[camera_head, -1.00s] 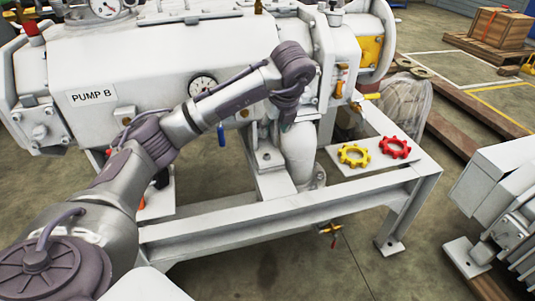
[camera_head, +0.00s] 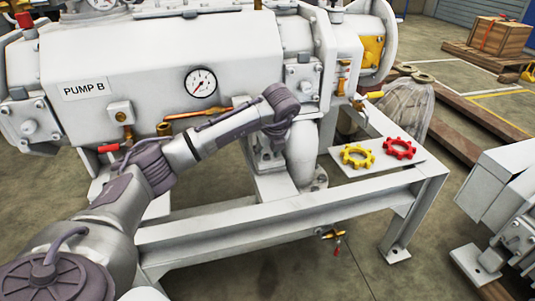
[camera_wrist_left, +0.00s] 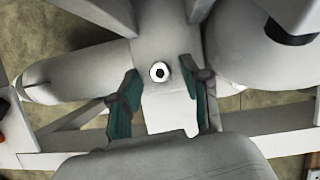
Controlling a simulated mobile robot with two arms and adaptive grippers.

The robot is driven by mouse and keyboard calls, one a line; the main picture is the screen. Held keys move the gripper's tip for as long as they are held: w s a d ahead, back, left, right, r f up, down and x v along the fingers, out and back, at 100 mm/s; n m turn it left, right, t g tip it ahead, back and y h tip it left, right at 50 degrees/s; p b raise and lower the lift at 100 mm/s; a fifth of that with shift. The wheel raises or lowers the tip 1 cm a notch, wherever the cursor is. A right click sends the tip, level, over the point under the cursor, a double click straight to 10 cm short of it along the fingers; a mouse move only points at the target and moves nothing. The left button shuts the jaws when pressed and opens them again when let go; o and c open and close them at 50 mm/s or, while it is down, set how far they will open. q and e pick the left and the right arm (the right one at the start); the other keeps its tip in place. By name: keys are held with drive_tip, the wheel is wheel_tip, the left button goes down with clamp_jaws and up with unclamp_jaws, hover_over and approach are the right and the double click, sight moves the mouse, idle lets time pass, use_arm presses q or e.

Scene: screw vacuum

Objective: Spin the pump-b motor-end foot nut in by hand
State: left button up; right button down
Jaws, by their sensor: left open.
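Pump B (camera_head: 150,60) is a big white machine on a white steel frame (camera_head: 250,222). In the left wrist view a small pale round nut with a dark centre (camera_wrist_left: 159,72) sits on a white foot plate (camera_wrist_left: 170,115). My left gripper (camera_wrist_left: 162,88) is open, its two green-padded fingers on either side of the nut's line, apart from it and empty. In the head view my left wrist hangs over the white foot by the pipe bend and hides much of it; the fingers are hard to make out there. My right gripper is not in view.
A yellow star-shaped handwheel (camera_head: 358,156) and a red one (camera_head: 399,148) lie on the frame's right plate. A white pipe bend (camera_head: 301,155) stands close right of my wrist. A pressure gauge (camera_head: 201,82) is on the pump. A wooden crate (camera_head: 499,33) sits far right.

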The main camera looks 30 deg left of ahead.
use_arm(q)
clamp_jaws()
drive_tip(key=shift+r, duration=0.1)
idle(0.3)
